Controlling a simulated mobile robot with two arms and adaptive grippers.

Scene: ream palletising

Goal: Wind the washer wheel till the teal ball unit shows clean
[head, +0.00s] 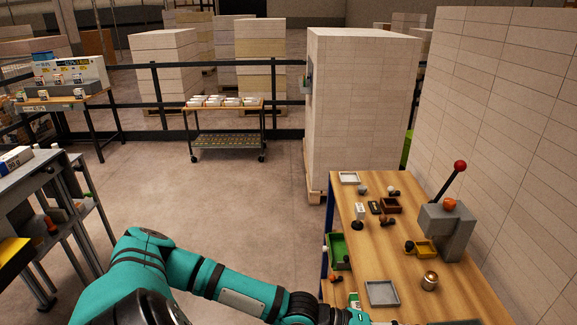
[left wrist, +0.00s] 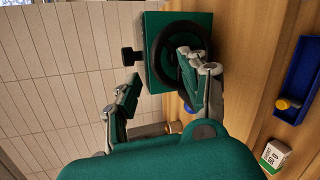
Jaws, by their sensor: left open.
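In the left wrist view a green box unit (left wrist: 153,76) stands on the wooden bench, with a black ring-shaped wheel (left wrist: 157,45) on its face and a black knob at its left side. My left gripper (left wrist: 160,67) is open in front of it. One finger overlaps the wheel's right part; the other is left of the wheel, near the box's lower left edge. I cannot tell whether either touches. In the head view my left arm reaches to the bench's near end, and its gripper is cut off by the bottom edge. No teal ball is discernible. My right gripper is not in view.
A blue tray (left wrist: 300,75) lies right of the wheel. Open floor lies left.

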